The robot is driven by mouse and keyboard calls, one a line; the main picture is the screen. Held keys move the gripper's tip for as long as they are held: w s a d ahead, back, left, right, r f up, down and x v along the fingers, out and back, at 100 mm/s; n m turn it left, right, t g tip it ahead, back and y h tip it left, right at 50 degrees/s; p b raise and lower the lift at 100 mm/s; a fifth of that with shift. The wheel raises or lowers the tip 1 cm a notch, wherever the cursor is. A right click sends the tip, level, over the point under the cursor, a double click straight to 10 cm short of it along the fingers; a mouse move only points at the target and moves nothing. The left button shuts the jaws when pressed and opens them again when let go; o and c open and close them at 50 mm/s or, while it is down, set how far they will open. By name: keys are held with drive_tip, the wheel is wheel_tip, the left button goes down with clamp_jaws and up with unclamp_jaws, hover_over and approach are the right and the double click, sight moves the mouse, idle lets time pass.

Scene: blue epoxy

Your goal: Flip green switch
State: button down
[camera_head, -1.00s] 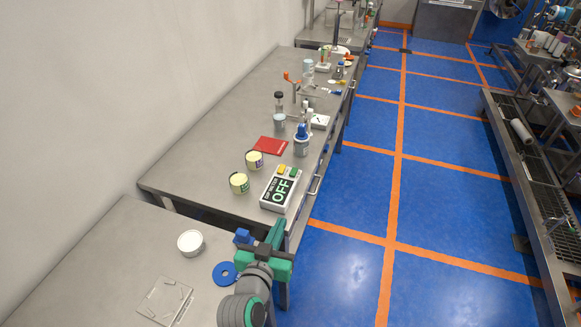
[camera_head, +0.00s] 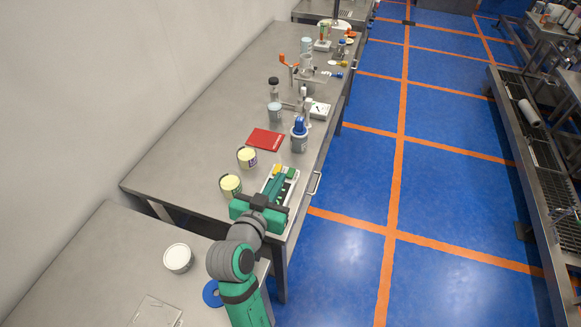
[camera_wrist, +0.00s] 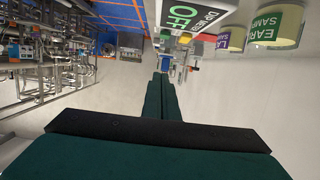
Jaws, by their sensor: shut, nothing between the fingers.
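The switch box (camera_head: 292,188) sits near the right edge of the middle table. It has a green switch (camera_head: 292,173) and a yellow switch (camera_head: 278,168) at its far end. My gripper (camera_head: 279,179) is shut and empty, over the box with its fingers pointing at the two switches. It hides much of the box's label in the head view. In the wrist view the closed fingertips (camera_wrist: 161,76) are close to the box, whose OFF label (camera_wrist: 182,15) shows upside down. I cannot tell whether the fingers touch a switch.
A white tub (camera_head: 178,258) and a blue ring (camera_head: 212,293) are on the near table.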

drive_tip(key=shift+s, duration=0.2)
drive_tip(key=shift+a, duration=0.15)
drive_tip(key=shift+w+f, duration=0.1)
drive_tip(key=shift+w, duration=0.15)
hover_over(288, 176)
drive_tip(key=shift+s+f, duration=0.2)
drive_tip(key=shift+f, duration=0.85)
wheel_tip(288, 176, down, 3)
drive_tip(key=shift+w+f, duration=0.15)
drive_tip(key=shift+f, duration=0.4)
